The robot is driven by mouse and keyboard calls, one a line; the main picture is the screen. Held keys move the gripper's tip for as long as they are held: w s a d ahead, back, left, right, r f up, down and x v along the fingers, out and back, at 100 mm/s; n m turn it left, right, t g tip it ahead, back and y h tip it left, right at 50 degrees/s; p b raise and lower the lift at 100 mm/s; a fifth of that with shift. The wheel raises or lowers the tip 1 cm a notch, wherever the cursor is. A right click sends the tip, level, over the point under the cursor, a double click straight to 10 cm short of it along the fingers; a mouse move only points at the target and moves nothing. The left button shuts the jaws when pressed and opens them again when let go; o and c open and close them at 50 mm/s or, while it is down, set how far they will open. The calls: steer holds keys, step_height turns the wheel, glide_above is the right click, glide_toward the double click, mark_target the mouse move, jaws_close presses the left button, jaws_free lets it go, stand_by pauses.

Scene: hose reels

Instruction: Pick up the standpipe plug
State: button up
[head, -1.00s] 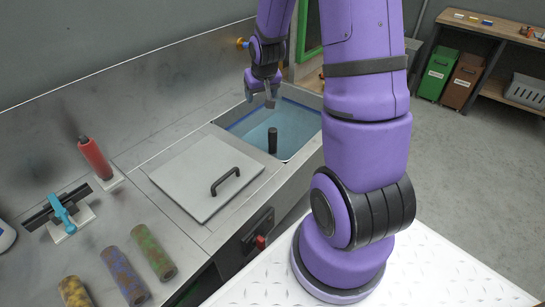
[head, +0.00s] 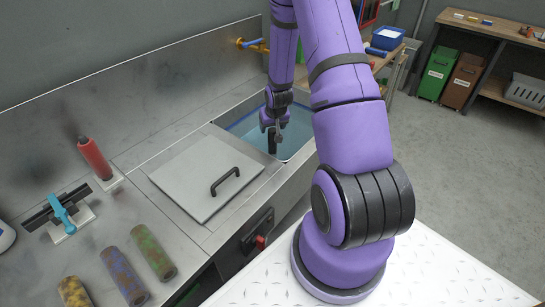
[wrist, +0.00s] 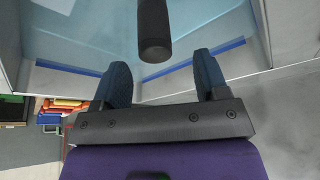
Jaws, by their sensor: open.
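The standpipe plug is a dark upright cylinder (head: 272,141) standing in the basin of bluish water (head: 297,136). In the wrist view the plug (wrist: 154,30) comes down from the top edge, its rounded end just beyond the gap between my fingers. My gripper (head: 277,128) is over the basin, close to the plug. In the wrist view my gripper (wrist: 163,80) is open, with one dark finger on each side and nothing between them. The plug's lower part is hard to make out in the head view.
A grey lid with a black handle (head: 205,177) lies left of the basin. A red bottle-like item (head: 95,158), a blue-handled tool (head: 63,213) and several coloured rolls (head: 152,252) are on the metal counter. A brass tap (head: 250,43) is on the back wall.

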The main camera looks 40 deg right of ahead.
mark_target(273, 130)
steer(key=shift+s+x, duration=0.15)
steer(key=shift+x, duration=1.25)
steer(key=shift+s+x, duration=0.15)
steer(key=shift+x, duration=1.25)
steer(key=shift+d+f, duration=0.1)
jaws_close()
